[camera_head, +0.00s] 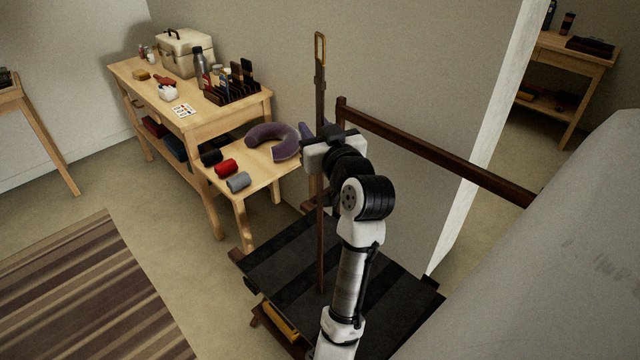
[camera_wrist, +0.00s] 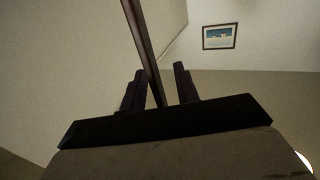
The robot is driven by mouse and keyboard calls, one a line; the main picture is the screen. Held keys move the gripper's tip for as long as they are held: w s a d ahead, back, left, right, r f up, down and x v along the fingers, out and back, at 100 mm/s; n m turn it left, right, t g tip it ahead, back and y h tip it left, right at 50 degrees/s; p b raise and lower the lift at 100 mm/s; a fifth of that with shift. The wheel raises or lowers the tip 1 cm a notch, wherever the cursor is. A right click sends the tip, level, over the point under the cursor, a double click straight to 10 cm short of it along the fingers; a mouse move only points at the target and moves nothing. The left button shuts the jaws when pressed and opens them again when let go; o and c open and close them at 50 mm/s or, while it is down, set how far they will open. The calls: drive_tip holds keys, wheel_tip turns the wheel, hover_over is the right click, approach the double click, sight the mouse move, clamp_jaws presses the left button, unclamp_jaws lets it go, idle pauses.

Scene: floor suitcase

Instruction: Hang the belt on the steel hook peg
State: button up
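The belt (camera_head: 320,95) is a long dark brown strap with a gold buckle (camera_head: 320,48) at its top end. It stands upright, its buckle well above my gripper (camera_head: 318,131) and its lower length reaching down in front of the black rack. In the wrist view, the belt (camera_wrist: 143,40) runs up from between the two dark fingers of my gripper (camera_wrist: 160,75), nearer the left finger. The exact finger contact is hard to see. I cannot make out the steel hook peg in either view.
A black-topped rack (camera_head: 290,285) stands below my arm. A dark wooden rail (camera_head: 430,150) runs right from behind my gripper. A framed picture (camera_wrist: 219,37) hangs on a wall.

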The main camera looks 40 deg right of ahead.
clamp_jaws()
drive_tip(key=shift+r, duration=0.15)
idle(0.4)
wheel_tip(320, 180, up, 20)
drive_tip(key=shift+f+b, duration=0.1)
drive_tip(key=shift+b, duration=0.75)
